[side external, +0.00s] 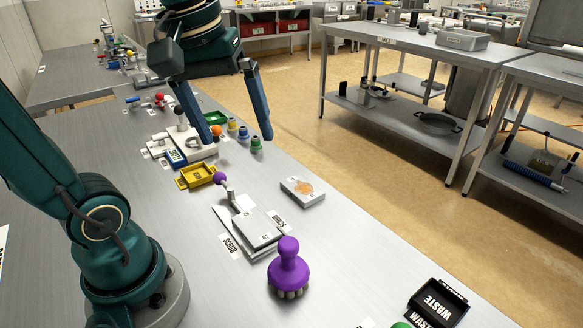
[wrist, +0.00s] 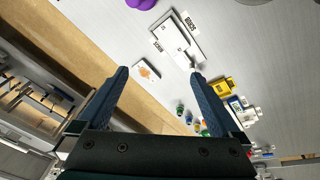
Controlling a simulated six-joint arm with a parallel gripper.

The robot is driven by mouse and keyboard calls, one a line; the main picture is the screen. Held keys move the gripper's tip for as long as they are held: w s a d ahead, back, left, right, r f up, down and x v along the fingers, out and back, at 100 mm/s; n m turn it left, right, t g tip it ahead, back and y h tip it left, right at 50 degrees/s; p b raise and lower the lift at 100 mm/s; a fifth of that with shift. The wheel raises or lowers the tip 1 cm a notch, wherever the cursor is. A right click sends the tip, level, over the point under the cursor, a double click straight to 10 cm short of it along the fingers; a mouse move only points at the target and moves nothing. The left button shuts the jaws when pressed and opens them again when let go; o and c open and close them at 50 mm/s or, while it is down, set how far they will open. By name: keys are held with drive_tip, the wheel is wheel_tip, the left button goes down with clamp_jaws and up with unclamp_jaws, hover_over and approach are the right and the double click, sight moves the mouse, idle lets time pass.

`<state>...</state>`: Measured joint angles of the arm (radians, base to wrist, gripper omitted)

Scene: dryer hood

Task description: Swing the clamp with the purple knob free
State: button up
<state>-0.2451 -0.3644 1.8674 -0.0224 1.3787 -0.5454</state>
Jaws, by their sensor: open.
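The clamp's purple knob (side external: 220,178) tops a short pale lever (side external: 231,196) on a flat grey and white plate (side external: 258,231) in the side view. The plate (wrist: 178,40) also shows at the top of the wrist view, where I cannot make out the knob; the right finger may cover it. My gripper (side external: 237,139) is open and empty, fingers pointing down, above and beyond the clamp in the side view. In the wrist view my gripper (wrist: 159,73) has its fingers wide apart, apart from the plate.
A purple brush (side external: 288,262) stands close to the plate. A white block with an orange patch (side external: 302,190) lies beside it. A black waste bin (side external: 437,304) is at front right.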

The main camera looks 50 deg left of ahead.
drive_tip(key=s+d+f+m+t, duration=0.2)
drive_tip(key=s+d+f+m, duration=0.2)
drive_tip(key=f+m, duration=0.2)
drive_tip(key=shift+d+f+m, duration=0.15)
drive_tip(key=shift+f+m, duration=0.25)
drive_tip(key=shift+m, duration=0.6)
drive_tip(key=shift+w+f+m+t, duration=0.1)
drive_tip(key=shift+f+m+t, duration=0.1)
drive_tip(key=shift+m+t, duration=0.15)
drive_tip(key=c, duration=0.4)
drive_tip(key=shift+w+r, duration=0.15)
drive_tip(key=shift+c, duration=0.5)
drive_tip(key=n+g, duration=0.4)
drive_tip(key=n, duration=2)
hover_over(218, 173)
drive_tip(key=shift+y, duration=0.4)
drive_tip(key=f, duration=0.8)
drive_tip(key=shift+s+d, duration=0.35)
drive_tip(key=shift+d, duration=0.05)
drive_tip(key=shift+s+a+f+n, duration=0.1)
drive_tip(key=shift+f+n, duration=0.05)
drive_tip(key=shift+n, duration=0.1)
drive_tip(key=shift+w+a+f, duration=0.15)
drive_tip(key=shift+w+f, duration=0.05)
drive_tip(key=shift+f, duration=0.95)
drive_tip(key=shift+w+a+f, duration=0.1)
drive_tip(key=shift+w+f, duration=0.1)
drive_tip(key=shift+f, duration=0.95)
